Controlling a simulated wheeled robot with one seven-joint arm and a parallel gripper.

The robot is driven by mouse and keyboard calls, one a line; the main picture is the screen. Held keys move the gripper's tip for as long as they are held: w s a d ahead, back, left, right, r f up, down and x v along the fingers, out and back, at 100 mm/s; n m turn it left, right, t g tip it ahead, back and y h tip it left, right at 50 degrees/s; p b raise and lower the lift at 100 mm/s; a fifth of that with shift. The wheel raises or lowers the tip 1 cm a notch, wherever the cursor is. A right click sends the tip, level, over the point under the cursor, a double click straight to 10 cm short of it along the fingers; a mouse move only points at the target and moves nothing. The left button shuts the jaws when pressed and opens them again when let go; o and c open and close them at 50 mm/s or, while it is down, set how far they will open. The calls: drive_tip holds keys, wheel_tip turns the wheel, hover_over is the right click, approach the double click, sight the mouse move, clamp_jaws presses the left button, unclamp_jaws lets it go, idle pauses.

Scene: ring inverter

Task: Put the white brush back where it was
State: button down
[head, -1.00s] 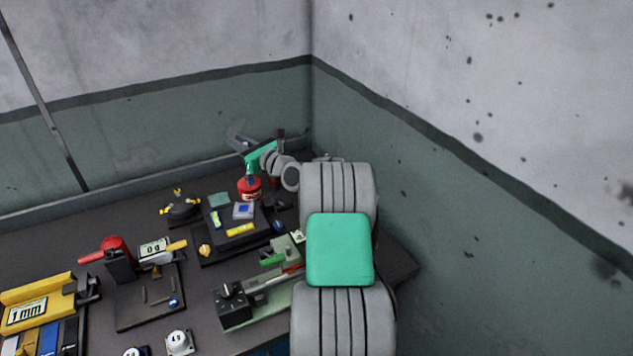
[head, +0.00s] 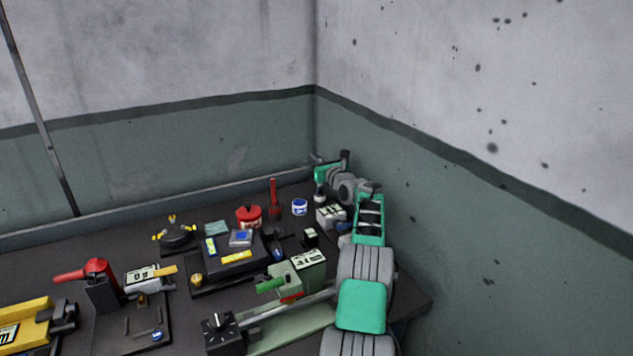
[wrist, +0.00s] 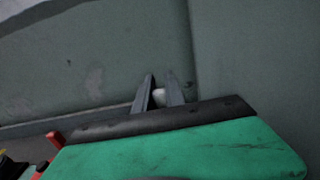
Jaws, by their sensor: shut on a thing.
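My gripper (head: 316,158) is at the back right corner of the bench in the head view, raised above the bench top, with its green hand seen from behind. In the head view the brush cannot be made out.
Below and left of my gripper are a red bottle (head: 274,200), a white and blue jar (head: 299,207) and a red can (head: 248,216). A grey box (head: 330,216) stands near my arm. A black tray (head: 213,281) holds small items. The corner walls are close.

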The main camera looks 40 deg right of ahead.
drive_tip(key=shift+f, duration=1.95)
drive_tip(key=c, duration=1.4)
unclamp_jaws()
drive_tip(key=shift+r, duration=0.1)
drive_tip(key=v, duration=1.2)
drive_tip(key=shift+r+b, duration=0.15)
drive_tip(key=shift+b, duration=0.2)
